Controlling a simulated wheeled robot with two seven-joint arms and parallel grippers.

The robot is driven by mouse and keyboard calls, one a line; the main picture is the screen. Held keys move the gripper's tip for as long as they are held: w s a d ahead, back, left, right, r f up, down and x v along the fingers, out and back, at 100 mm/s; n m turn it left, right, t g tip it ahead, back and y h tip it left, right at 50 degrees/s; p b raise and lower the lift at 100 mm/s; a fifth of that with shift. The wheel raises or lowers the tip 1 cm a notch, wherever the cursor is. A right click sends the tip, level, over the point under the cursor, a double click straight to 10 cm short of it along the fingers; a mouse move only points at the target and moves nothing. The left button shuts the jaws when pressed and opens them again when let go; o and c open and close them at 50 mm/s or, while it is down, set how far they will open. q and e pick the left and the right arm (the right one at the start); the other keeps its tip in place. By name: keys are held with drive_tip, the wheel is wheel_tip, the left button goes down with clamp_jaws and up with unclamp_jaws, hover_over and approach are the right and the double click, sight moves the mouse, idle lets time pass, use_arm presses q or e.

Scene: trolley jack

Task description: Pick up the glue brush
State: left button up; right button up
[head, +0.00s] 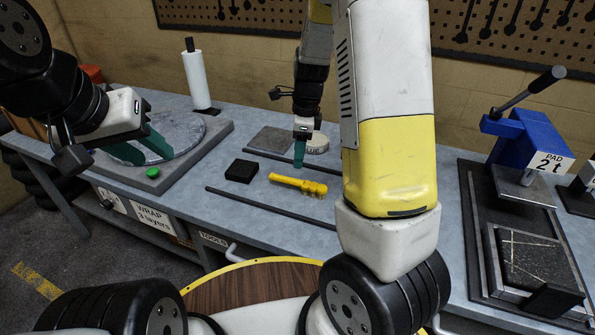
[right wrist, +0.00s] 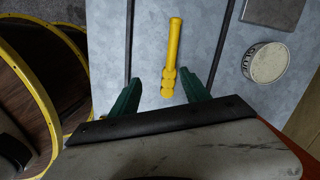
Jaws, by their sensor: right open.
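A yellow tool (head: 298,185), which I take for the glue brush, lies on the grey bench top. It has a straight handle and a knobbly end; no bristles can be made out. In the right wrist view the same tool (right wrist: 172,57) has its knobbly end between the green fingertips. My right gripper (head: 299,155) is open and empty, pointing down near the tool; its height above the bench is hard to judge. It also shows in the right wrist view (right wrist: 160,76). My left gripper (head: 143,148) is open and empty above the round turntable at left.
A black block (head: 241,171) lies left of the tool. A dark strip (head: 270,207) runs in front. Behind are a grey plate (head: 271,140) and a round tin (right wrist: 267,62). The turntable (head: 170,140) is at left, a blue press (head: 525,135) at right.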

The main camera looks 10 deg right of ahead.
sight(300, 181)
drive_tip(key=w+f+m, duration=0.1)
drive_tip(key=f, duration=0.1)
drive_tip(key=f+m, duration=0.1)
drive_tip(key=f, duration=0.1)
drive_tip(key=w+f+m+h, duration=0.1)
drive_tip(key=f, duration=0.1)
drive_tip(key=shift+w+d+f+m+g, duration=0.25)
drive_tip(key=shift+w+d+m+g, duration=0.05)
drive_tip(key=shift+d+g, duration=0.1)
wheel_tip(300, 181, down, 7)
drive_tip(key=shift+d+f, duration=0.15)
clamp_jaws()
